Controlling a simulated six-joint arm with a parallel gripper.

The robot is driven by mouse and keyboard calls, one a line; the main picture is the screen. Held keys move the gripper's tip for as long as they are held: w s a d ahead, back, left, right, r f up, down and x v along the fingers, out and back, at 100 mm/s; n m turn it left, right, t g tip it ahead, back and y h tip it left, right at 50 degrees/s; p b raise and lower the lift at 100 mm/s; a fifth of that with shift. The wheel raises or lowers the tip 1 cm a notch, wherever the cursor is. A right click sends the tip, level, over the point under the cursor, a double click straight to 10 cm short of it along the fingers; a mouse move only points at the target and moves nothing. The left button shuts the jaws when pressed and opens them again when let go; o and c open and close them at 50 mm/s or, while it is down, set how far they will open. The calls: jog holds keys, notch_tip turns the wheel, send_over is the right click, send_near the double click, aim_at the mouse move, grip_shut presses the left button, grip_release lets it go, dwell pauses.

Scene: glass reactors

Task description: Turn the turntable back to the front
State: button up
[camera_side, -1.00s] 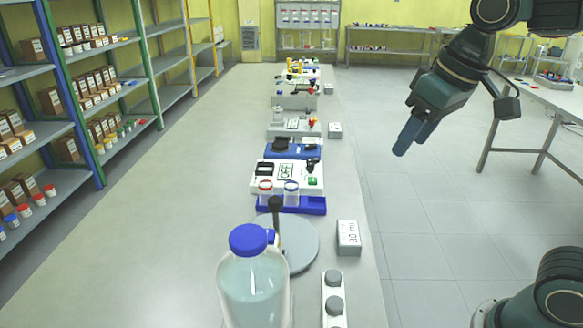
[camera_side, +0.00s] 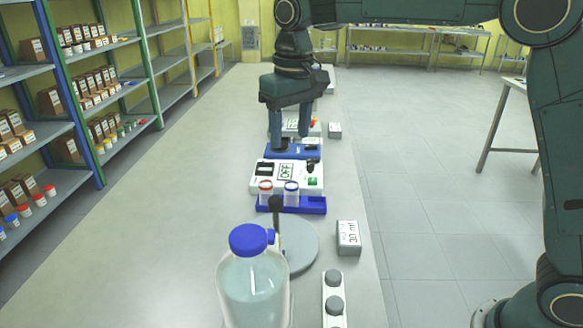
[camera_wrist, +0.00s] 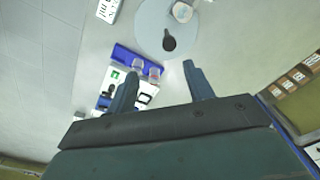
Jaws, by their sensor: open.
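The turntable is a round grey disc (camera_side: 300,245) on the bench in the front of the side view, partly hidden by a large clear bottle (camera_side: 253,290) with a blue cap. A dark upright post (camera_side: 276,217) stands at the disc. In the wrist view the disc (camera_wrist: 150,30) is at the top, with the dark post (camera_wrist: 169,43) and a pale vessel (camera_wrist: 182,11) on it. My gripper (camera_side: 290,142) is open and empty, pointing down, farther back along the bench than the turntable. Its two fingers (camera_wrist: 160,74) are apart below the disc in the wrist view.
A blue rack (camera_side: 308,204) with two capped vials stands just behind the turntable. Behind it are a white device (camera_side: 262,183) marked OFF and a blue device. A white labelled box (camera_side: 348,238) and a two-knob strip (camera_side: 334,300) are at the right. The left bench is clear.

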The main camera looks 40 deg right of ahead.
aim_at(275, 199)
jog(key=shift+g, duration=0.3)
jog(key=w+a+f, duration=0.2)
jog(key=shift+w+f, duration=0.2)
jog(key=shift+w, duration=0.15)
jog(key=shift+f, duration=0.2)
notch_tip(275, 199, down, 13)
jog(key=shift+f, duration=0.2)
dwell(0.3)
grip_shut()
